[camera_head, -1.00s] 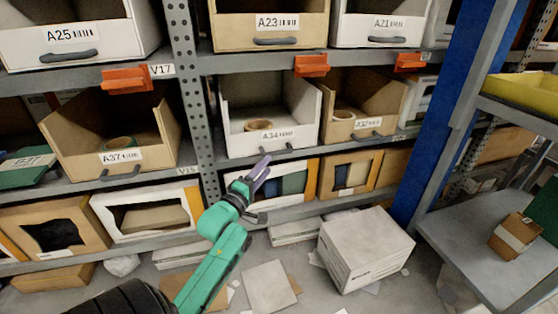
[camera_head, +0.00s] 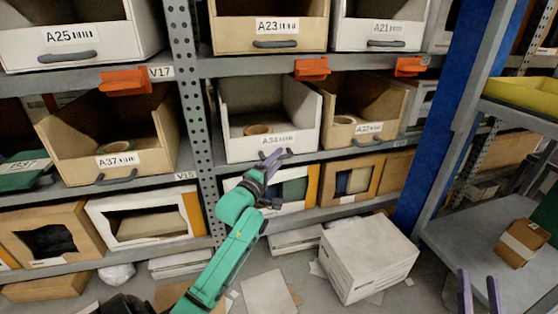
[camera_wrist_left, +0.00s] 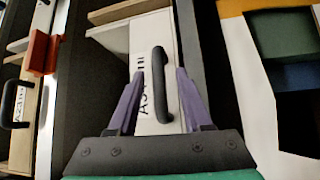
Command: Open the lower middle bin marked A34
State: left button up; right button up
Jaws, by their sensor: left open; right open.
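The white A34 bin (camera_head: 240,148) sits on the middle shelf, with a tape roll (camera_head: 258,129) inside. In the left wrist view the dark handle (camera_wrist_left: 161,82) of the bin shows between the two purple fingers of the left gripper (camera_wrist_left: 160,88), with gaps on both sides. The bin front (camera_wrist_left: 145,122) lies just beyond the fingers. My right gripper (camera_head: 480,284) is open and empty at the lower right, far from the bin.
Bin A37 (camera_head: 82,160) is to the left past a perforated post (camera_head: 189,80); another cardboard bin (camera_head: 375,108) stands close on the right. Orange clips (camera_head: 312,68) hang from the shelf edge above. A white box (camera_head: 368,260) stands on the littered floor.

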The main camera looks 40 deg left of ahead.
pick_arm(q)
jog(key=shift+x, duration=0.9)
grip_shut()
pick_arm(e)
notch_tip(320, 180, up, 7)
jog(key=t+y, duration=0.1)
jog(key=t, duration=0.1)
jog(key=shift+s+d+f+n, duration=0.2)
jog(key=shift+d+n, duration=0.1)
jog(key=shift+d, duration=0.1)
jog(key=shift+f, duration=0.1)
